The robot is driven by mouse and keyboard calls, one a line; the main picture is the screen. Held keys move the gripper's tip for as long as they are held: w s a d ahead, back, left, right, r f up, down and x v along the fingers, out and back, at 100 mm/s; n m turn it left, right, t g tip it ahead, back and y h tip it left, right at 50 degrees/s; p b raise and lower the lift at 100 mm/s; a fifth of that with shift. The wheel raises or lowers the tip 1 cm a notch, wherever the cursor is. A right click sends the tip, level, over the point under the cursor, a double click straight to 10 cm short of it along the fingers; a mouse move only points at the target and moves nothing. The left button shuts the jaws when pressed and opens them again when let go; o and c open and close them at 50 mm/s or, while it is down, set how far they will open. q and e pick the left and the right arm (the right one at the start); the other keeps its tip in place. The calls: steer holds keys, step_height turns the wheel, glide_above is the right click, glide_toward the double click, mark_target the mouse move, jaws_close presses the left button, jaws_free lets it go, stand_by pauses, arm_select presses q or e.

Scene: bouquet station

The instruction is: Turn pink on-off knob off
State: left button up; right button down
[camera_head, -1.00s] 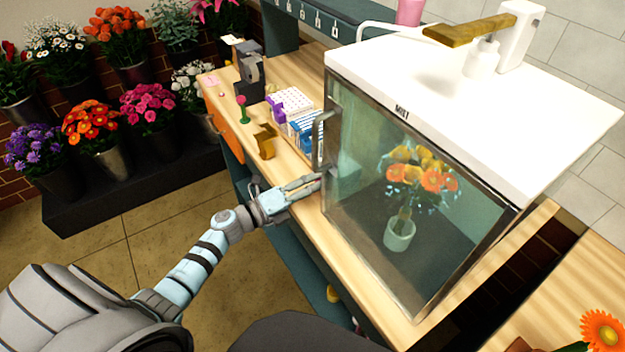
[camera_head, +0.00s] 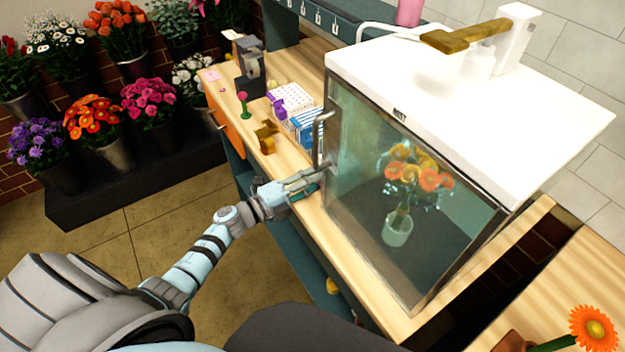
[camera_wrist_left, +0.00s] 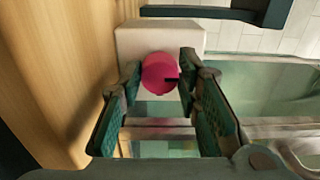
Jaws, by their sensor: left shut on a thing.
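The pink knob (camera_wrist_left: 160,73) is round with a short dark mark pointing right in the left wrist view. It sits on a pale block (camera_wrist_left: 130,40). My left gripper (camera_wrist_left: 160,70) is shut on the knob, one finger on each side. In the head view my left gripper (camera_head: 310,180) is at the near left edge of the glass-fronted mist cabinet (camera_head: 450,110), below its door handle. The knob is hidden there. My right gripper is not in view.
A vase of orange and yellow flowers (camera_head: 412,172) stands behind the cabinet glass. The metal door handle (camera_head: 319,140) is close above my left gripper. A brown holder (camera_head: 266,136) and a box of blue packets (camera_head: 306,125) sit on the wooden counter to the left.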

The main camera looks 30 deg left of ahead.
arm_select(q)
steer(key=shift+r, duration=0.1)
steer(key=o, duration=0.9)
steer(key=v, duration=1.2)
steer(key=shift+w, duration=0.1)
